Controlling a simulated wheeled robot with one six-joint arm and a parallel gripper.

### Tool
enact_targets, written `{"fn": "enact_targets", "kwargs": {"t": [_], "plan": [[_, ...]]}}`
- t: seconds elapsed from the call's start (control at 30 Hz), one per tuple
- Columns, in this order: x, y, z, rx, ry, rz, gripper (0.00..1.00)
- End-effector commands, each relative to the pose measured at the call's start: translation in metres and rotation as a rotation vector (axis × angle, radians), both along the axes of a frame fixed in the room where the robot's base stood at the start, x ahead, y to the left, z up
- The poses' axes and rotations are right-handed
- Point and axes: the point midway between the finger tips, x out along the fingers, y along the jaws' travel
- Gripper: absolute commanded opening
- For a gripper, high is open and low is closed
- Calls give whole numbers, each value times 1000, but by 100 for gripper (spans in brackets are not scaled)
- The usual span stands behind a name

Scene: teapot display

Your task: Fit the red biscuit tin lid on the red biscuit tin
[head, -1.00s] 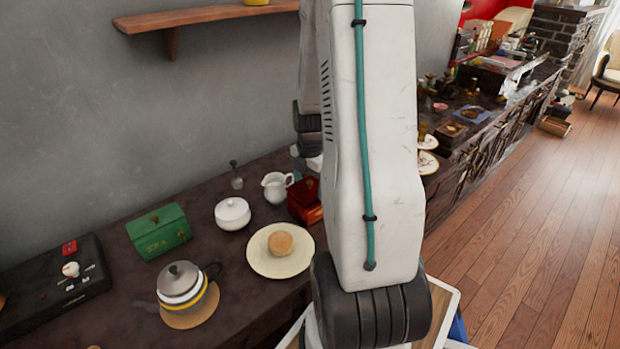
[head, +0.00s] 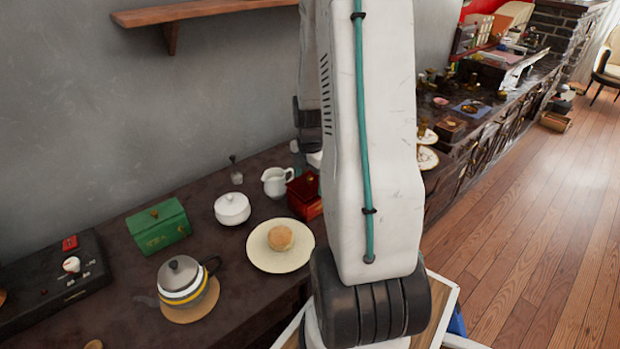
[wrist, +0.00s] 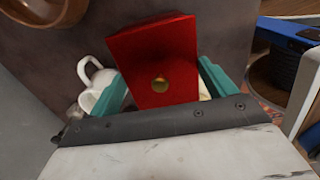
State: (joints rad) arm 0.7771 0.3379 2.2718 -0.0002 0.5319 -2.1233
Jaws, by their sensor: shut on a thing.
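The red biscuit tin lid (wrist: 160,55) fills the middle of the wrist view, with a brass knob on it. The teal fingers of my gripper (wrist: 162,78) are shut on it, one at each side. In the head view the red biscuit tin (head: 306,204) stands on the dark counter, partly hidden behind my arm. The lid shows at or just over the tin's top. I cannot tell whether it sits flush, and the lid hides the tin's rim from the wrist camera.
A white cream jug (head: 275,182) stands close left of the tin; it also shows in the wrist view (wrist: 95,82). Nearby are a white lidded bowl (head: 232,209), a plate (head: 262,262) with a biscuit, a green tea tin (head: 158,228) and a teapot (head: 183,283).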

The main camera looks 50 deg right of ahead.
Motion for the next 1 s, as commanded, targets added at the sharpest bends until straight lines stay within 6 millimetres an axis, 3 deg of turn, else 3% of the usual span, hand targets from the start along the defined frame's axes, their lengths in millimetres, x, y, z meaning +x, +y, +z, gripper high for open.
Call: {"fn": "enact_targets", "kwargs": {"t": [1.0], "plan": [[0,0,-8,0,0,0,59]]}}
